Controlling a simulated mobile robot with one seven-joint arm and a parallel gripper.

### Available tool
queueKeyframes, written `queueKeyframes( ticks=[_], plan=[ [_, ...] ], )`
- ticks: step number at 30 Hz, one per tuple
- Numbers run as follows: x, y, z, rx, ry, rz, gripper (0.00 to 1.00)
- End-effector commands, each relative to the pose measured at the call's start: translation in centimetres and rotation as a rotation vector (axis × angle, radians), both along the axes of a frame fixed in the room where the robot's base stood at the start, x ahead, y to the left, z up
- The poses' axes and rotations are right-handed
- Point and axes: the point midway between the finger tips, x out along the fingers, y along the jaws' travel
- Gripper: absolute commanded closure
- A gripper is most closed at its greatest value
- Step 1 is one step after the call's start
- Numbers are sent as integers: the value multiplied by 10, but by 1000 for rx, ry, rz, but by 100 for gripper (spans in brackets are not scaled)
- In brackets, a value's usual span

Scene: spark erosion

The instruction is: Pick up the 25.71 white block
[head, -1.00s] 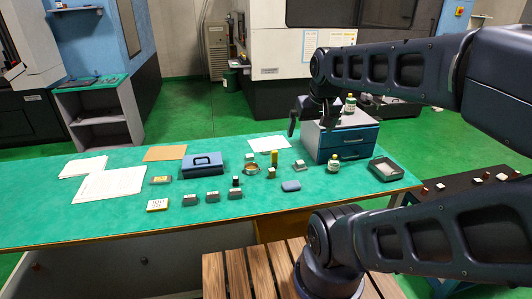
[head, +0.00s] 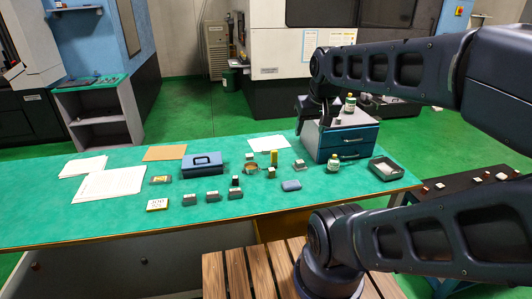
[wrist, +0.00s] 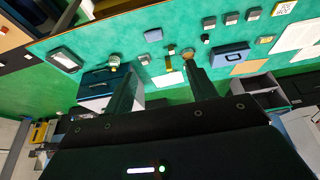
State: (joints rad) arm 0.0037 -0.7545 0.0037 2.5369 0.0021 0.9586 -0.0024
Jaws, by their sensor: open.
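Another pale-topped block (head: 299,165) stands near the drawer unit. No 25.71 marking is legible, so I cannot tell which is the white block. My gripper (head: 312,118) is open and empty, above the bench's back edge beside the drawer unit. In the wrist view its two fingers (wrist: 160,88) point towards the bench, with nothing between them.
A blue-grey drawer unit (head: 343,141) with a bottle on top stands close to my gripper. A blue box (head: 203,164), a brass post (head: 274,157), a round dish (head: 250,169), a grey tray (head: 385,169) and papers (head: 106,184) share the bench. The front left is clear.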

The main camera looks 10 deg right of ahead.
Motion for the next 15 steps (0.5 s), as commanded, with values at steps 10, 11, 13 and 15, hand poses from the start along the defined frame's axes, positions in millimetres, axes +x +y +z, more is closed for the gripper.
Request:
queueKeyframes(
  ticks=[10,11,13,15],
  plan=[
    [24,-1,9,24,24,-63,44],
    [30,-1,11,29,29,-79,44],
    [46,-2,16,44,43,-125,44],
    [63,-3,19,58,58,-172,44]
  ],
)
